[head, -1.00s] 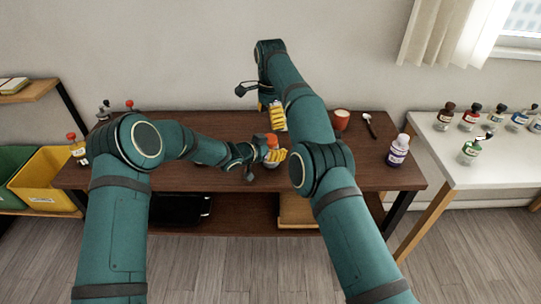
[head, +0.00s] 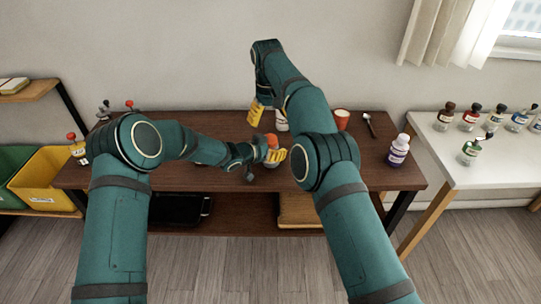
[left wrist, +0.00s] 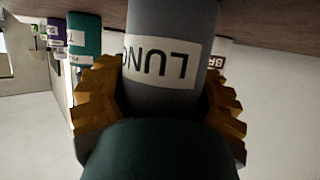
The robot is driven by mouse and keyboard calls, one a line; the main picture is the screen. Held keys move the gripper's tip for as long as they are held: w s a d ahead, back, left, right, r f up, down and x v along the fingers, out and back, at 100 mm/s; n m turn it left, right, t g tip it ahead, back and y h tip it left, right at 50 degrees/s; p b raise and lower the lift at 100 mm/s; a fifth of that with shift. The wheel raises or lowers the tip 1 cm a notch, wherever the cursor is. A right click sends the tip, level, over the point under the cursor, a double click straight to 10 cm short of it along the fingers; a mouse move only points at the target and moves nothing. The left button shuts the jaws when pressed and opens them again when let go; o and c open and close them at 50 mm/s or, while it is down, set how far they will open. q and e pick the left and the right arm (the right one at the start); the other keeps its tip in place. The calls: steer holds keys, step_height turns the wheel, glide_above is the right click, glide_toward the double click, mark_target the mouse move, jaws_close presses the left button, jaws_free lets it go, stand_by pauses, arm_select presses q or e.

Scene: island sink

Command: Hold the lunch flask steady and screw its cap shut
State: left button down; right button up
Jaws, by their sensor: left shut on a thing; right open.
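The lunch flask (head: 271,164) stands on the dark brown table, small and partly hidden in the head view. In the left wrist view the grey flask (left wrist: 172,20) shows upside down with a pale label reading "LUN", the rest cut off. An orange-red cap (head: 271,139) shows at the flask's top; how far it is screwed on cannot be told. My left gripper (head: 274,156) is shut around the flask, with yellow fingers on both sides of it. My right gripper (head: 256,112) is open and empty, behind and slightly left of the cap, apart from it.
A white container (head: 281,120) stands close to my right gripper's right. A red-brown cup (head: 342,119), a spoon (head: 369,124) and a purple-and-white bottle (head: 398,151) are further right. Several bottles stand on the white table (head: 435,150).

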mark_target(270, 139)
steer(key=n, duration=0.5)
steer(key=shift+a+n, duration=0.1)
steer(key=shift+n, duration=0.2)
steer(key=n, duration=0.5)
steer(key=shift+s, duration=0.1)
steer(key=n, duration=0.5)
steer(key=shift+a+n, duration=0.1)
steer(key=shift+n, duration=0.2)
steer(key=n, duration=0.5)
steer(key=shift+s+n, duration=0.15)
steer(key=shift+n, duration=0.15)
steer(key=shift+w+d+f, duration=0.1)
steer(key=shift+f, duration=1.9)
steer(key=shift+w+d+f, duration=0.1)
steer(key=shift+f, duration=1.9)
steer(key=shift+c, duration=0.3)
steer(key=c, duration=1.2)
steer(key=shift+m, duration=1.6)
steer(key=shift+c, duration=0.2)
